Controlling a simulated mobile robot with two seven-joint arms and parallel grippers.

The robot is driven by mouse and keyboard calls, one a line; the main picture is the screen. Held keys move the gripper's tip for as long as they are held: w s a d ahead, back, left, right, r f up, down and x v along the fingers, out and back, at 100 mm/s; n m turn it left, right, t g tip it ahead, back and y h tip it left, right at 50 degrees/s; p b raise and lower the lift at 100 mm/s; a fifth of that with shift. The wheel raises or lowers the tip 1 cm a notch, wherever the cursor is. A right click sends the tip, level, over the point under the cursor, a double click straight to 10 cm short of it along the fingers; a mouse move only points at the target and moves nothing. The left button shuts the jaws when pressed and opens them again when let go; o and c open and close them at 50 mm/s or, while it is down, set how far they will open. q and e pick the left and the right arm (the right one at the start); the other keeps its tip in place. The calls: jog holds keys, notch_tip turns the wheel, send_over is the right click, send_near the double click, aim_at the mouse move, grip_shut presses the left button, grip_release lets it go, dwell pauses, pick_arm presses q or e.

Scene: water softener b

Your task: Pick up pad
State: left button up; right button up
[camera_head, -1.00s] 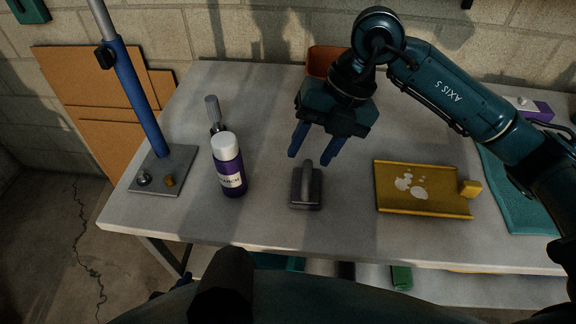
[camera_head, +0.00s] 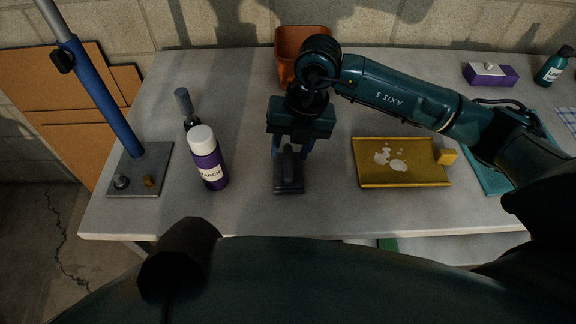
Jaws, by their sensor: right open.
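A dark grey pad (camera_head: 288,182) with a raised upright handle lies on the grey table, near its front edge in the middle of the head view. My right gripper (camera_head: 290,150) is directly behind and over the pad. Its blue fingers are open, one on each side of the pad's handle. I cannot tell whether they touch the handle. My left gripper is not in view.
A purple bottle (camera_head: 207,160) with a white cap stands left of the pad, with a dark bottle (camera_head: 186,108) behind it. A yellow tray (camera_head: 375,178) with white splotches lies to the right. An orange bin (camera_head: 288,42) stands behind. A blue pole stand (camera_head: 150,160) is far left.

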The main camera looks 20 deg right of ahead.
aim_at(289, 154)
jog(key=f, duration=0.3)
jog(key=shift+a+f, duration=0.15)
jog(key=shift+a, duration=0.15)
grip_shut()
